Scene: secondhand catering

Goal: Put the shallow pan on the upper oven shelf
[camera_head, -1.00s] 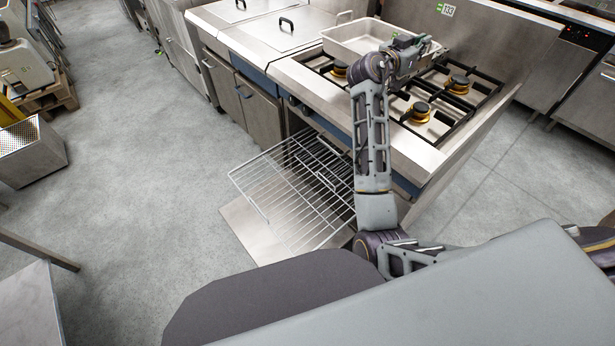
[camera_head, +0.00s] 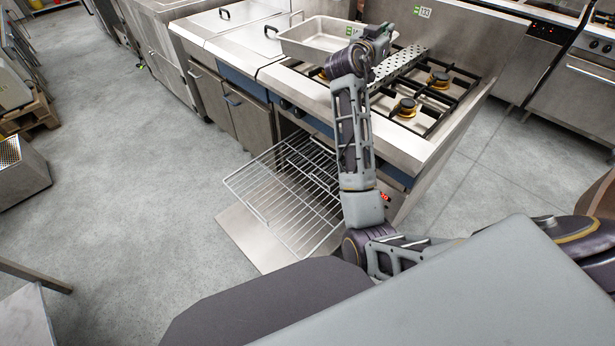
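The shallow pan (camera_head: 312,47) is a rectangular steel pan above the back left of the cooktop (camera_head: 425,150). My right gripper (camera_head: 378,38) is at the pan's right end and appears shut on its rim; the fingertips are partly hidden. The pan seems lifted off the cooktop, though the gap under it is hard to see. Below, the oven is open with a wire shelf (camera_head: 262,192) pulled out over the lowered door (camera_head: 240,236). More rack bars show inside, partly behind my arm; I cannot clearly separate the levels. My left gripper is not in view.
Burners with black grates (camera_head: 438,80) fill the cooktop's right side. A perforated metal piece (camera_head: 402,66) lies beside my gripper. Lidded steel units (camera_head: 235,35) adjoin on the left. The floor (camera_head: 150,200) left of the oven is clear.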

